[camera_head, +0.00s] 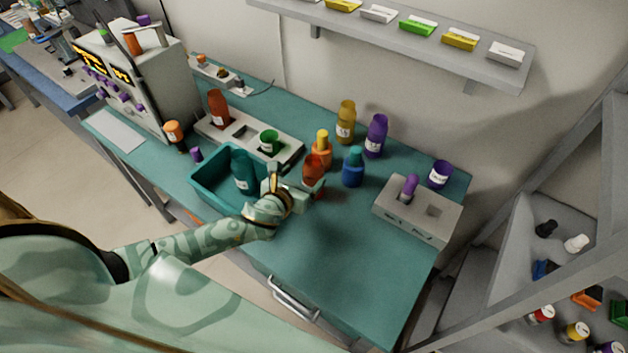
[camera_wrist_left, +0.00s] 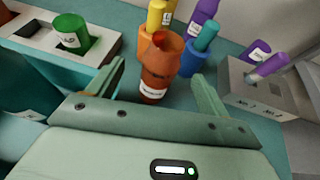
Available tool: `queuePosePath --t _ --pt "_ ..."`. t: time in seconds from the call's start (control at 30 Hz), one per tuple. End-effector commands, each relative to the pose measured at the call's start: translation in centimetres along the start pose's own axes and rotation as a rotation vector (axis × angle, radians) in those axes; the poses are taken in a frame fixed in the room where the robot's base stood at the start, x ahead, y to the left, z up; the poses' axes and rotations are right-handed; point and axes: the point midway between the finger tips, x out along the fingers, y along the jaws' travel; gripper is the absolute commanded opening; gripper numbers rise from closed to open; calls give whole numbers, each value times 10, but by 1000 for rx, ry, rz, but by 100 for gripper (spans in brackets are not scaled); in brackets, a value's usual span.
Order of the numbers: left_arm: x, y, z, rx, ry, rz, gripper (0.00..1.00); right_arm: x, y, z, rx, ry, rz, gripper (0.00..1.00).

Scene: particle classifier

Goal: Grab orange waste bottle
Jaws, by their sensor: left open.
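An open-topped red-orange bottle (camera_head: 313,170) with a white label stands upright on the teal bench, just beyond my left gripper (camera_head: 296,184). The left wrist view shows this bottle (camera_wrist_left: 161,68) ahead, in the gap between the two spread fingers of my left gripper (camera_wrist_left: 159,82). The gripper is open and holds nothing. I cannot tell whether a finger touches the bottle. The bottle's label text is too small to read in the head view. Another red-orange bottle (camera_head: 218,107) stands at the back left rack. My right gripper is out of view.
A teal bin (camera_head: 206,190) holding a teal bottle is left of my gripper. Behind the bottle stand an orange container with a yellow top (camera_head: 321,150), a blue bottle (camera_head: 353,168), and yellow and purple bottles. A grey block (camera_head: 420,218) sits right. The front bench is clear.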

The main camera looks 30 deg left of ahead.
Motion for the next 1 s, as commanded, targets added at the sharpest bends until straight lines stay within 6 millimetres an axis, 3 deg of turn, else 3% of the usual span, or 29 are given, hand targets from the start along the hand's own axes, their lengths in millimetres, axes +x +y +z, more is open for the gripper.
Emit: queuePosePath --t 0.5,0.77,0.93,1.0 --pt "63 -4 -7 1 0 -1 79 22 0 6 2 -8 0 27" --pt "65 -5 -5 1 0 -3 79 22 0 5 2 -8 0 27" --pt "65 -4 -5 1 0 -2 32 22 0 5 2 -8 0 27" --pt "65 -4 -5 1 0 -2 30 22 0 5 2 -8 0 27"
